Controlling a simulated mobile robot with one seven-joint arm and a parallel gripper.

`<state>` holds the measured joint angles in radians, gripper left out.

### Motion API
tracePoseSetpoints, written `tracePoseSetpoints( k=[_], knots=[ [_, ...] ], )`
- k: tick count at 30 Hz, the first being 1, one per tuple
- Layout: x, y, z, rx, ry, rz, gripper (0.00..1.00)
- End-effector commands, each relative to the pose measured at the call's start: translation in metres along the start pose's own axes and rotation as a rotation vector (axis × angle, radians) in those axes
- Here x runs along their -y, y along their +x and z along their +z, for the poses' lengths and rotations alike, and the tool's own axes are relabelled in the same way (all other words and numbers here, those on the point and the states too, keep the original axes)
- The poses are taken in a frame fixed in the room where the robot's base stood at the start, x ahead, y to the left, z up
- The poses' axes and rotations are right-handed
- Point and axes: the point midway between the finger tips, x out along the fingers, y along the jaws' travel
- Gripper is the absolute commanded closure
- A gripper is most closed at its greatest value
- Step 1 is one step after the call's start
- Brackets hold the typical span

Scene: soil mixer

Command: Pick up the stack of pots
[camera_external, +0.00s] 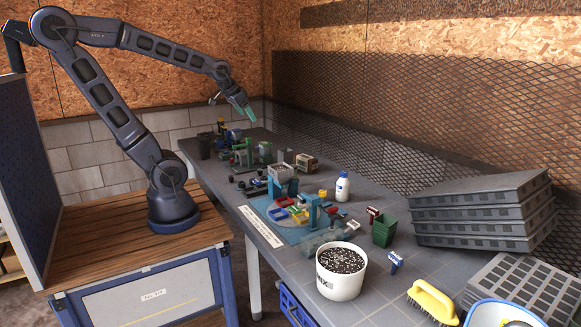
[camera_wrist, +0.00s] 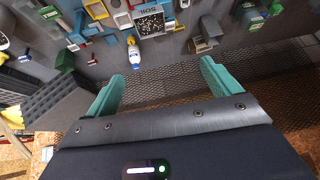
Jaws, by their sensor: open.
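A dark green square pot (camera_external: 384,230), possibly several nested, stands on the bench in front of the black tray stack. A dark green pot-like shape also shows at the upper left of the wrist view (camera_wrist: 65,61). Another dark green container (camera_external: 206,146) stands at the bench's far left end; I cannot tell which of these is the stack of pots. My gripper (camera_external: 246,114) is raised over the far part of the bench, well away from the green pot. Its teal fingers are wide apart and empty in the wrist view (camera_wrist: 166,78).
Black trays (camera_external: 478,212) are stacked at the right. A white bucket of soil (camera_external: 341,272), a yellow brush (camera_external: 432,301) and a white bottle (camera_external: 342,187) stand on the bench. A blue mixer station (camera_external: 300,230) fills the middle. Mesh wall (camera_external: 430,120) runs along the back.

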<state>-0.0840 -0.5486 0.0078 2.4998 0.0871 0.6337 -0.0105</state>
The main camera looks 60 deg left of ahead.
Motion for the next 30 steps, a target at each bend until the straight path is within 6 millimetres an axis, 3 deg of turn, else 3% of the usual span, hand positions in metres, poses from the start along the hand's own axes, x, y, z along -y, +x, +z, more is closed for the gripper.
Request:
tracePoseSetpoints(
  k=[6, 15, 21, 30],
  knots=[
    [0.029, 0.050, -0.049, -0.096, -0.002, -0.053, 0.11],
    [0.071, 0.119, -0.102, -0.234, 0.012, -0.100, 0.11],
    [0.099, 0.166, -0.127, -0.323, 0.027, -0.116, 0.11],
    [0.140, 0.236, -0.148, -0.460, 0.045, -0.115, 0.11]
  ],
)
